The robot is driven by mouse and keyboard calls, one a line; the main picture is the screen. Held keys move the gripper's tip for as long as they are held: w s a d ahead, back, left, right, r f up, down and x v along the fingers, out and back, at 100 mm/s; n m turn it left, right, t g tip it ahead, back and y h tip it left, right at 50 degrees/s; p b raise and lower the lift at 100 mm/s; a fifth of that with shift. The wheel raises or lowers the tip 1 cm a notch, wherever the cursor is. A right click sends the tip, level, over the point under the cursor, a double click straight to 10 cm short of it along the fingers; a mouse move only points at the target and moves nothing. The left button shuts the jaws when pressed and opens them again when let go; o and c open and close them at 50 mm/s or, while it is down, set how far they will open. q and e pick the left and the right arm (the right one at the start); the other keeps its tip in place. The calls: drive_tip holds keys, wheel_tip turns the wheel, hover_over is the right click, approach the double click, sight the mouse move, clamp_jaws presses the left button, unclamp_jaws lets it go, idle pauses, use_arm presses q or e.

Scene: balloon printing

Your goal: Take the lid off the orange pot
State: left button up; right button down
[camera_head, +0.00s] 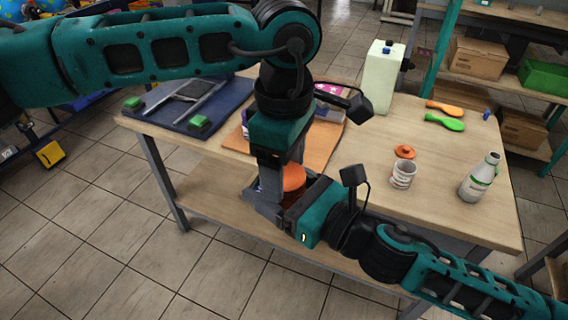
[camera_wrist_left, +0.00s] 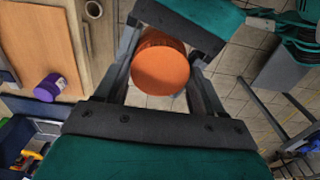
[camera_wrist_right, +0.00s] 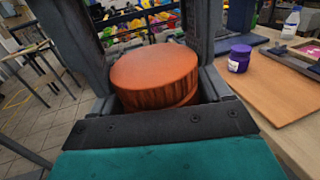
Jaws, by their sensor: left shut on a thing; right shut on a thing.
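The orange pot (camera_head: 293,178) is held off the near edge of the table, between both grippers. My left gripper (camera_head: 268,192) comes down from above and is shut on it; in the left wrist view the orange round body (camera_wrist_left: 160,70) sits between its fingers. My right gripper (camera_head: 290,200) comes from the right and is also shut on it. In the right wrist view a flat orange lid (camera_wrist_right: 155,66) with a ridged side is on top, and orange shows below it. Which part each gripper holds is partly hidden by the fingers.
A purple-lidded jar (camera_wrist_right: 239,58) is on the orange board (camera_wrist_right: 268,86). Open floor lies in front.

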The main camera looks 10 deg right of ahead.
use_arm(q)
drive_tip(key=shift+c, duration=1.1)
drive_tip(key=n, duration=0.3)
drive_tip(key=o, duration=1.2)
drive_tip(key=shift+c, duration=0.2)
drive_tip(key=shift+r, duration=0.1)
